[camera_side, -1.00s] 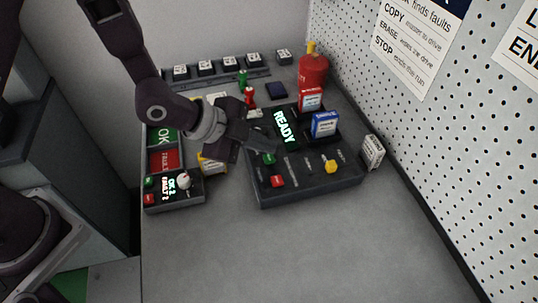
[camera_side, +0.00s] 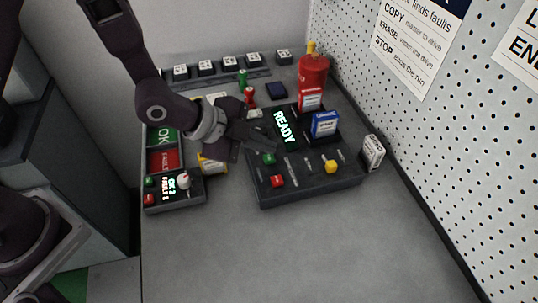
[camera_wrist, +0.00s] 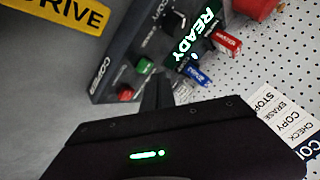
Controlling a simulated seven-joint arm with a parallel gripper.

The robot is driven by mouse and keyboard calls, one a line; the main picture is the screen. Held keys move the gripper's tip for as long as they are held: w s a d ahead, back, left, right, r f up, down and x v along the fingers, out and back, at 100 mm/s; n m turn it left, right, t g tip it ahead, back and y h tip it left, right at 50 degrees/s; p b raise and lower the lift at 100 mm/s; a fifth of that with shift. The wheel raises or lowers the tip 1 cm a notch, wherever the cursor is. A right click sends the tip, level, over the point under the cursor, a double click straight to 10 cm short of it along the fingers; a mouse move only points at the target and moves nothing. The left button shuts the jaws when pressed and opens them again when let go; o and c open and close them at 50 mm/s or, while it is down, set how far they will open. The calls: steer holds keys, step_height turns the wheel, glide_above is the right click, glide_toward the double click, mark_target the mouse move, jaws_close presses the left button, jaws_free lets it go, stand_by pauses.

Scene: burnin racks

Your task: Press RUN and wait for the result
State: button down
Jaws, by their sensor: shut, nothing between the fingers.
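The dark console (camera_side: 315,188) stands in the middle of the bench. Its lit screen (camera_side: 285,127) reads READY, which also shows in the wrist view (camera_wrist: 198,35). A green button (camera_side: 268,159) and a red button (camera_side: 277,181) sit at its left side; the wrist view shows the green button (camera_wrist: 143,65) and red button (camera_wrist: 126,93). I cannot read a RUN label. My gripper (camera_side: 274,145) is shut and empty, its tips just above and behind the green button, seemingly apart from it. A blue drive (camera_side: 324,123) and a red drive (camera_side: 310,99) stand upright in the console.
A yellow knob (camera_side: 330,166) is at the console's right. A tray with OK and FAULT bins (camera_side: 165,158) and a small counter panel (camera_side: 170,188) lies left. A white-labelled block (camera_side: 373,152) stands right of the console, near the pegboard (camera_side: 440,130). The front bench is clear.

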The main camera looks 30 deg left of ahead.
mark_target(264, 158)
steer(key=shift+f, duration=0.4)
steer(key=shift+f, duration=0.45)
stand_by(0.7)
steer(key=shift+r, duration=0.85)
steer(key=shift+r, duration=0.1)
steer(key=shift+r, duration=2.45)
